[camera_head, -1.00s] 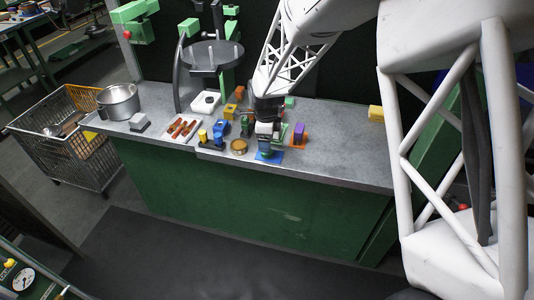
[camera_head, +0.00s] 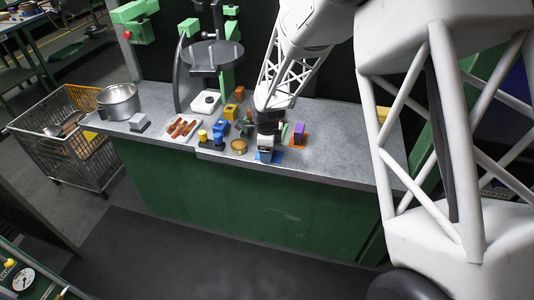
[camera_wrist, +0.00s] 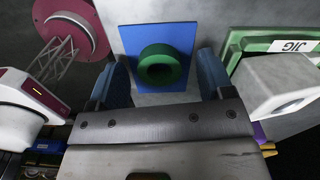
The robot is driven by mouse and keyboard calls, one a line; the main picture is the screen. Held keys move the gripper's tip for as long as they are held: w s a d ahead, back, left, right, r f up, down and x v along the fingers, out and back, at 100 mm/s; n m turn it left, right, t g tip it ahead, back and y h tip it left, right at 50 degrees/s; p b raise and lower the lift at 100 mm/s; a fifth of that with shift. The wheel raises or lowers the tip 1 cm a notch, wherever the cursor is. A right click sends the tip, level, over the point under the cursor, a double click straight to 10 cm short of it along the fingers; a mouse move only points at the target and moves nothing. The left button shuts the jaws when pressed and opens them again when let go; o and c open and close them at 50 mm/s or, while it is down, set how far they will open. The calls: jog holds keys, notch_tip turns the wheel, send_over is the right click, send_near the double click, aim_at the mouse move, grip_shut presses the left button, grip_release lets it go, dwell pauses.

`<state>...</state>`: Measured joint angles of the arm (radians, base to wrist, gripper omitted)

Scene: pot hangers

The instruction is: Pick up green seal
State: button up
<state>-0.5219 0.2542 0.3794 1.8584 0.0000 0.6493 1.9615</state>
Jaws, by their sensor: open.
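The green seal (camera_wrist: 160,66) is a thick green ring lying on a square blue plate (camera_wrist: 130,42) in the wrist view. My gripper (camera_wrist: 163,80) is open, with one blue finger on each side of the seal. The fingers look apart from it, and the ring's near edge is close to the gripper's body. In the head view my gripper (camera_head: 268,155) is over the blue plate (camera_head: 277,157) near the counter's front edge, and it hides the seal there.
In the wrist view, a green jig (camera_wrist: 265,38) and a pale block (camera_wrist: 280,85) are close at right; a dark red round part (camera_wrist: 95,40) is at left. In the head view, a purple block (camera_head: 299,132), blue part (camera_head: 220,132) and brass ring (camera_head: 239,146) stand nearby on the grey counter (camera_head: 340,150).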

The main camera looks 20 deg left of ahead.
dwell(0.4)
jog(key=c, duration=1)
jog(key=shift+r, duration=0.1)
jog(key=shift+r, duration=0.4)
notch_tip(320, 180, up, 3)
jog(key=shift+f, duration=0.15)
jog(key=s+d, duration=0.4)
jog(key=s, duration=0.3)
jog(key=s+d+r, duration=0.1)
jog(key=s+d, duration=0.2)
jog(key=s, duration=0.4)
jog(key=shift+d+r, duration=0.15)
jog(key=shift+d, duration=0.25)
